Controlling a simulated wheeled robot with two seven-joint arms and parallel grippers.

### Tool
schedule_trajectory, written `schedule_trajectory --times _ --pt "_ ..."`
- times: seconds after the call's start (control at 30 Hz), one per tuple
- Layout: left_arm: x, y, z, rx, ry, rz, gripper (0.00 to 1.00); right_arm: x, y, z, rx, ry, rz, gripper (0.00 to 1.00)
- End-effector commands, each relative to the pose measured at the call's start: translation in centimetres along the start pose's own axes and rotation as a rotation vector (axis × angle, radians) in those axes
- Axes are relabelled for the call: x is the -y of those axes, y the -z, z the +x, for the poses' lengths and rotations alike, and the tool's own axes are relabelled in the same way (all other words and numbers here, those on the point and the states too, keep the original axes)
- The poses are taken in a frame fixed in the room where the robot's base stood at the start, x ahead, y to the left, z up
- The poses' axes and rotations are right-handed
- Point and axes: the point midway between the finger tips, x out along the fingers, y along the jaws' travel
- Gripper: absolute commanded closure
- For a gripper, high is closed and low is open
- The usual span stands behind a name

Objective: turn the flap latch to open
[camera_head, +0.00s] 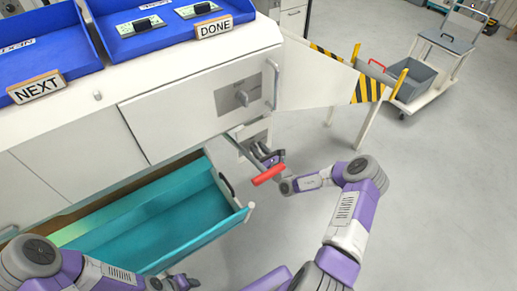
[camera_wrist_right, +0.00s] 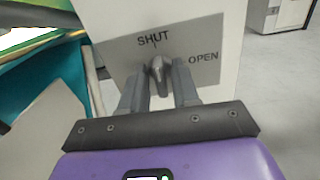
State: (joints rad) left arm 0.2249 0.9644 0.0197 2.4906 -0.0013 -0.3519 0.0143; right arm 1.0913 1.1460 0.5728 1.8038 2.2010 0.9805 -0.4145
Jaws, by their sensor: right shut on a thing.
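In the right wrist view the flap latch (camera_wrist_right: 158,72) is a small grey knob on a grey plate (camera_wrist_right: 205,45) marked SHUT and OPEN. Its tip points up, towards the SHUT mark. My right gripper (camera_wrist_right: 158,84) has one finger on each side of the knob and is shut on it. In the head view my right gripper (camera_head: 264,152) is by the cabinet's right end, partly behind a red-handled lever (camera_head: 268,174); its grip is hidden there. My left gripper (camera_head: 180,283) is at the bottom edge; its fingers are unclear.
A teal drawer (camera_head: 205,235) stands open below the cabinet (camera_head: 80,145). Another grey plate with a knob (camera_head: 241,97) shows on the cabinet front; I cannot tell whether it is the same latch. Blue trays (camera_head: 165,42) sit on top. Grey floor (camera_head: 440,200) is clear at right.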

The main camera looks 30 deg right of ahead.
Motion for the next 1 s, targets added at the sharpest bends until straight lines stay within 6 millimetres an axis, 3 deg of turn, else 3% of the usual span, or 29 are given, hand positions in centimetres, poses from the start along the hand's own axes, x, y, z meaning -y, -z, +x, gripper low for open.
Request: schedule_trajectory --times 0.5,1.0 --pt "-1.6 -0.2 -4.4 0.0 0.0 0.0 0.57 0.1 -0.2 0.0 -0.003 0.0 0.406 1.0" --pt "-2.5 -0.3 -6.6 0.0 0.0 0.0 0.57 0.2 0.1 0.0 -0.002 0.001 0.883 1.0"
